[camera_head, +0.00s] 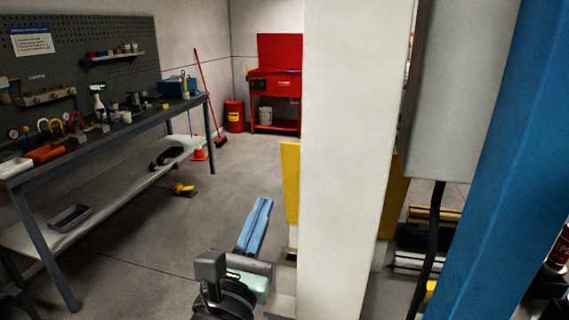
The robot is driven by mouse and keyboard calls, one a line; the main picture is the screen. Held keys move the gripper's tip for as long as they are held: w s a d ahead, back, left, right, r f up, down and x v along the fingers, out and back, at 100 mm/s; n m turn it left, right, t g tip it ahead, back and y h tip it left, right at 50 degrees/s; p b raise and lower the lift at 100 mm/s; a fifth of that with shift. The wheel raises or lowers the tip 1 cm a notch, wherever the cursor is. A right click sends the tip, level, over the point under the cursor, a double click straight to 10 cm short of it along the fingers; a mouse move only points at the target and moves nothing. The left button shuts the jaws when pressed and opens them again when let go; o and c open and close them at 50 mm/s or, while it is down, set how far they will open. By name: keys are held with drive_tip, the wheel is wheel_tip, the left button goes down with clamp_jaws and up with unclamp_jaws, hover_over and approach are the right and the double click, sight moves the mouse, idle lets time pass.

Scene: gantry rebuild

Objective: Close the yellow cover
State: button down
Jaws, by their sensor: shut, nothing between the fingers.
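The yellow cover (291,182) shows as an upright yellow panel edge, just left of a broad white post. The post hides its middle. More yellow (393,195) shows right of the post, and I cannot tell whether it is the same piece. The cover's hinge and how far it stands open are hidden. My gripper (264,204) is at the lower middle, with long blue fingers pointing away from me and a grey body behind them. The fingers are together and empty. They are left of the cover in the picture, and no contact shows.
The white post (345,160) and a blue post (495,180) block the right side. A workbench (110,135) with tools runs along the left. A red cabinet (276,85) and a red bin (235,115) stand at the back. The floor between bench and post is mostly clear.

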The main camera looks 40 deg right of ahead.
drive_tip(key=p, duration=0.1)
approach(291, 149)
drive_tip(key=shift+n, duration=0.4)
drive_tip(key=x, duration=0.6)
drive_tip(key=shift+w+d, duration=0.3)
drive_tip(key=shift+d+r+p, duration=0.1)
drive_tip(key=shift+r+p, duration=0.1)
drive_tip(key=shift+p, duration=0.25)
